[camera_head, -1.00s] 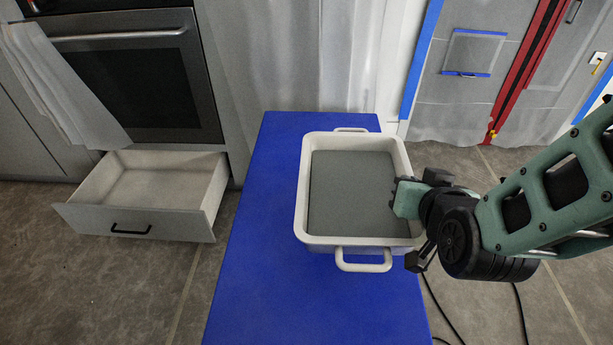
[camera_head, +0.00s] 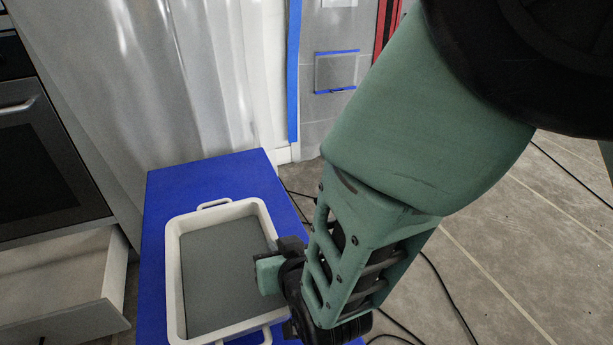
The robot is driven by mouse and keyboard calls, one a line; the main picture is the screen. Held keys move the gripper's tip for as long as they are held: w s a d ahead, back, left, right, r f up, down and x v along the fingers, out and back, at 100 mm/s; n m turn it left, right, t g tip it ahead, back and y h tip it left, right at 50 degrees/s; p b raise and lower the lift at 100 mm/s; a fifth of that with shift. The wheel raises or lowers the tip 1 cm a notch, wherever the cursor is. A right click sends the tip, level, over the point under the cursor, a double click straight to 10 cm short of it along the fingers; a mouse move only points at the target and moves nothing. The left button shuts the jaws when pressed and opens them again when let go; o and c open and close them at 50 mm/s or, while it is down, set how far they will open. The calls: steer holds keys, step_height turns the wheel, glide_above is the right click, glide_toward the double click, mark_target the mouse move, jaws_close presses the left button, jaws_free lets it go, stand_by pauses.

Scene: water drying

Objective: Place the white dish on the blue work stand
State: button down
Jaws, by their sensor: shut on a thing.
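The white dish (camera_head: 263,215) is a rectangular pan with a grey inside and a loop handle at each end. It shows at the lower left of the head view, upright and over the blue work stand (camera_head: 165,180). I cannot tell for sure whether its base rests fully on the stand. My gripper (camera_head: 272,272) is at the dish's right long wall, shut on that rim, with one green finger inside the dish. The other finger is hidden by my wrist. The near end of the dish is cut by the picture's lower edge.
An oven (camera_head: 45,150) and an open drawer (camera_head: 60,300) stand left of the stand. Plastic sheeting (camera_head: 190,90) hangs behind it. Black cables (camera_head: 440,290) lie on the tiled floor at the right, which is otherwise clear.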

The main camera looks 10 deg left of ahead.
steer(key=shift+f, duration=1.9)
steer(key=c, duration=2)
jaws_free()
steer(key=shift+f, duration=0.2)
steer(key=o, duration=0.4)
